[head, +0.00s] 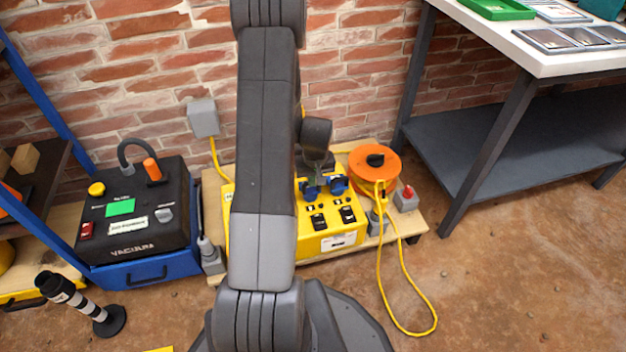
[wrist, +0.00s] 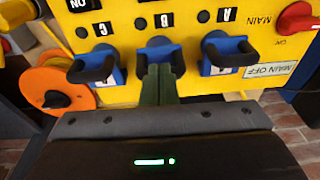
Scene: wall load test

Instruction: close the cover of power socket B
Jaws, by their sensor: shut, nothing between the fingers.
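The yellow power box (head: 345,238) stands on a low wooden pallet in front of the brick wall. In the wrist view its face (wrist: 180,20) carries a row of blue sockets marked C, B and A from left to right, each with a black cover. Socket B's cover (wrist: 158,50) is in the middle, between socket C's cover (wrist: 92,68) and socket A's cover (wrist: 230,55). My gripper (wrist: 160,72) is shut and empty, its fingertips right at socket B, partly hiding it. I cannot tell if they touch the cover. In the head view my arm hides part of the box.
An orange cable reel (head: 374,168) with a looped yellow cable stands right of the box. A black and blue vacuum (head: 135,225) stands left. A workbench (head: 540,60) is at the right. A red main knob (wrist: 298,18) sits beside socket A.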

